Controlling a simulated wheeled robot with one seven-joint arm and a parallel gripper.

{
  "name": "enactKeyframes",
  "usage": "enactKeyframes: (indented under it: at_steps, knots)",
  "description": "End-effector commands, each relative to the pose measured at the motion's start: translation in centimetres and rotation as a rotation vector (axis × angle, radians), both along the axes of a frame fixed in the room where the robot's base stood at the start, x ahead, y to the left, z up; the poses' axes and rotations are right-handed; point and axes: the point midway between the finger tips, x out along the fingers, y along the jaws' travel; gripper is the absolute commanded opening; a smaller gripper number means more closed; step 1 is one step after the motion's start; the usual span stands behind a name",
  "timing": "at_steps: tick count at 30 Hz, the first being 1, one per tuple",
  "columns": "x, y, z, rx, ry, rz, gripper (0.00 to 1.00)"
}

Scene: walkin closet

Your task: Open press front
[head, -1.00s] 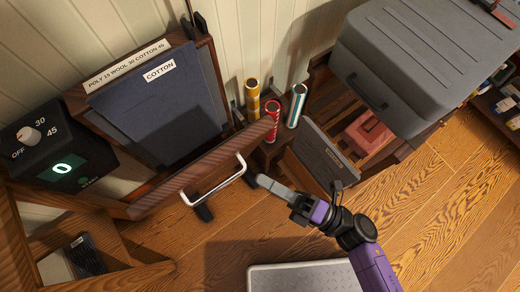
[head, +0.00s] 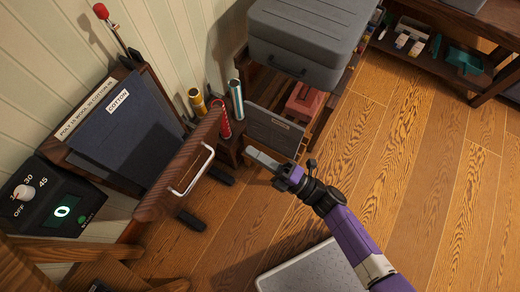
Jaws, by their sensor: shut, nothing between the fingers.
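The press stands at the left, with dark padded boards (head: 135,128) marked "COTTON" in a wooden frame. Its front is a brown wooden panel (head: 168,180), tilted out from the padded boards, with a gap between them. A silver bar handle (head: 193,172) is fixed on the front's outer face. My gripper (head: 252,156) is shut and empty. It is to the right of the handle, apart from it in the picture. A black control box (head: 50,205) with a dial and a lit "0" is at the press's left.
Yellow, red and teal-striped cylinders (head: 236,100) stand behind the front. A grey case (head: 310,40) sits on a wooden rack at the upper right, with a pink box (head: 304,102) below. A grey platform (head: 305,270) lies at the bottom. Wooden floor (head: 400,150) is clear at the right.

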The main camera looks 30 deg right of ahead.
Motion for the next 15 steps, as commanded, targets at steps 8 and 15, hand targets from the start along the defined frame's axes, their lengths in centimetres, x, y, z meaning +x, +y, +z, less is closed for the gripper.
enactKeyframes:
  at_steps: [8,15]
  knots:
    - [4.5,3.0,1.6,0.001,-0.002,0.002,0.00]
    - [7.0,4.8,2.4,0.001,-0.001,0.002,0.00]
